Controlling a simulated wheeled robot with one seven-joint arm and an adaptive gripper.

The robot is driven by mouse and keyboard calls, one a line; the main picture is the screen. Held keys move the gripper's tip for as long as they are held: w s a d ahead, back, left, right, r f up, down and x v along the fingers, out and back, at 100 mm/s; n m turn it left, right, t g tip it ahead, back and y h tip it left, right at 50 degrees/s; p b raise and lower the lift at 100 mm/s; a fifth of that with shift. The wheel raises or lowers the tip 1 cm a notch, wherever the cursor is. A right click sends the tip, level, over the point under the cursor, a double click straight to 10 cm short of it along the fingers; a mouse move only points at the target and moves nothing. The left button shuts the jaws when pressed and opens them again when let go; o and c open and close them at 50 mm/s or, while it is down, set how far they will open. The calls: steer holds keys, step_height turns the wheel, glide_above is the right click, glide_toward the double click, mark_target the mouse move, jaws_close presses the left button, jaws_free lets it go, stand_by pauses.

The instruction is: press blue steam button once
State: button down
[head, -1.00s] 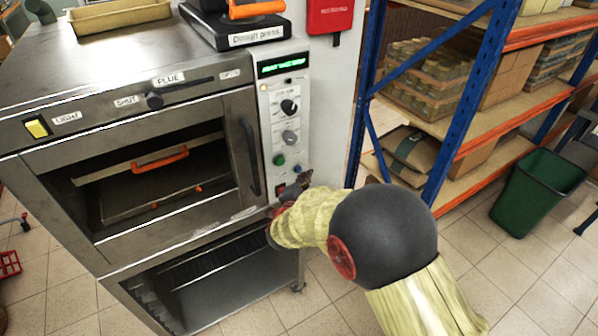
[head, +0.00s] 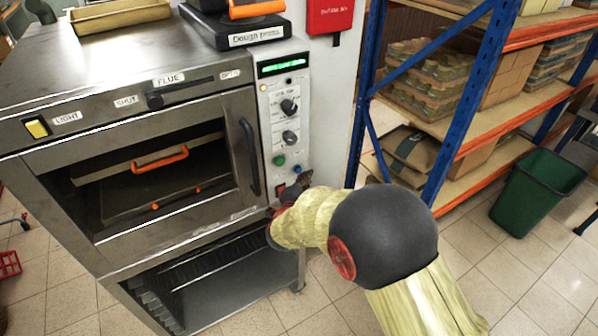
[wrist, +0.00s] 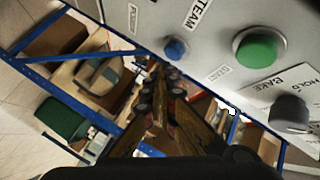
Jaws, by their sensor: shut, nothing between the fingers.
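The blue steam button (head: 297,169) is a small round knob low on the oven's control panel (head: 272,112). In the wrist view the blue button (wrist: 176,48) sits beside the word STEAM, left of a larger green button (wrist: 257,49). My gripper (head: 304,180) is just below the blue button in the head view. In the wrist view my gripper's (wrist: 156,66) fingers are together and empty, their tips close beside the blue button. I cannot tell whether they touch it.
The oven (head: 150,150) has a dark window and a door handle (head: 250,155) left of the panel. A blue and orange shelf rack (head: 450,160) with boxes and jars stands right. A green bin (head: 538,190) is on the tiled floor. A grey knob (wrist: 291,112) lies near the green button.

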steer(key=shift+w+a, duration=0.25)
steer(key=shift+w, duration=0.1)
steer(key=shift+w+a, duration=0.3)
steer(key=shift+w, duration=0.1)
stand_by(1.1)
steer(key=shift+s+d+b, duration=0.35)
steer(key=shift+s+d, duration=0.15)
steer(key=shift+s, duration=0.25)
steer(key=s+d, duration=0.1)
steer(key=s, duration=0.1)
steer(key=s+d, duration=0.2)
stand_by(0.6)
steer(key=shift+s+a, duration=0.1)
stand_by(0.5)
